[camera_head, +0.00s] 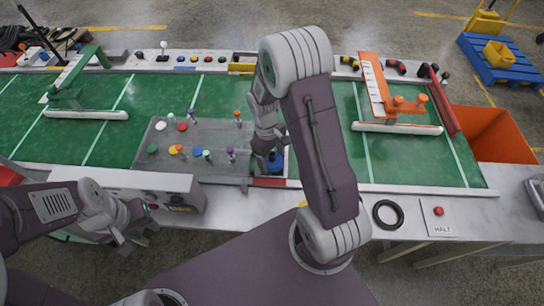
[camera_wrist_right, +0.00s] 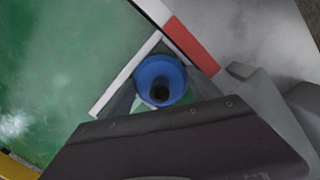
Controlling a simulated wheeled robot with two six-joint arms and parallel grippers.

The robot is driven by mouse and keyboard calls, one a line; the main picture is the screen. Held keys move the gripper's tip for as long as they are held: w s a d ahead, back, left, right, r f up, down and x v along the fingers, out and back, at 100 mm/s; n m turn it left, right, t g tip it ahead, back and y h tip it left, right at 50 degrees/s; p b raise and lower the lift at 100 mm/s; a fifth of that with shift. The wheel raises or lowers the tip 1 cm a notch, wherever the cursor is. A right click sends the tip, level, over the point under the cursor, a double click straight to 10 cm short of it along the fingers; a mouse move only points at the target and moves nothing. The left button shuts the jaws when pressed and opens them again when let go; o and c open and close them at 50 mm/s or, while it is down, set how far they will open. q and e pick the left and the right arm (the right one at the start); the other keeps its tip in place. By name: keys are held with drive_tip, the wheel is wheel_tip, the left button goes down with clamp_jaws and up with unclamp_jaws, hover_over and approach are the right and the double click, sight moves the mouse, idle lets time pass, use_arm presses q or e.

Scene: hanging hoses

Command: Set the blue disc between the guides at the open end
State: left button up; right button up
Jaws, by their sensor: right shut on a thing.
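The blue disc (camera_head: 276,157) is at the right end of the grey board, beneath my right gripper (camera_head: 268,158). In the right wrist view the blue disc (camera_wrist_right: 173,72) is a round blue piece with a dark centre, between my gripper's fingers. My right gripper (camera_wrist_right: 160,92) is shut on it. White guide strips (camera_wrist_right: 125,78) run beside the disc, and a white and red strip (camera_wrist_right: 190,45) lies beyond it. I cannot tell whether the disc touches the surface. My left gripper (camera_head: 122,232) hangs empty near the table's front edge; its finger gap is unclear.
The grey board (camera_head: 215,135) holds several coloured discs and pegs to the left of my right gripper. A green frame (camera_head: 75,85) stands at the left, an orange one (camera_head: 376,85) at the right. A black ring (camera_head: 387,214) and a red button (camera_head: 438,211) are at the front right.

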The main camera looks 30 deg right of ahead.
use_arm(q)
drive_tip(key=shift+f+b, duration=0.3)
drive_tip(key=shift+b, duration=0.1)
use_arm(e)
drive_tip(key=shift+f, duration=0.45)
use_arm(q)
drive_tip(key=shift+s+f, duration=0.1)
drive_tip(key=shift+s, duration=0.05)
use_arm(e)
drive_tip(key=shift+s+f, duration=0.15)
drive_tip(key=shift+f, duration=0.05)
